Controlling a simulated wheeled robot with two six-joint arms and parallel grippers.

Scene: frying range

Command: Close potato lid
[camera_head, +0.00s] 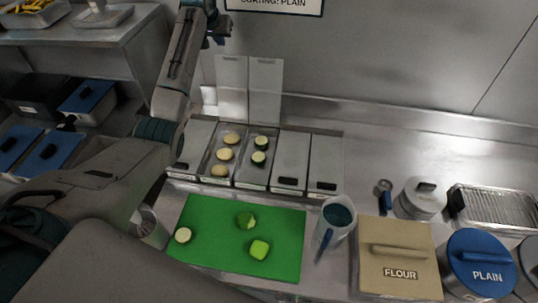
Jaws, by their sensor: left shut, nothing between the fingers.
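The potato bin (212,170) is open and holds several pale yellow potato slices (226,154). Its grey lid (232,88) appears to be the left of two lids standing upright behind the bins. To its right, an open bin holds zucchini slices (259,158), with the other upright lid (266,90) behind it. My left gripper (222,36) is at the top of the view, shut and empty. In the picture it is just above and left of the potato lid's top edge; I cannot tell its depth from it. My right gripper is not in view.
Neighbouring bins have flat closed lids (290,156). In front lies a green cutting board (205,240) with several vegetable pieces. A blue-handled jug (335,222), flour box (398,270) and blue-lidded plain tub (481,264) stand to the right. A steel wall rises behind.

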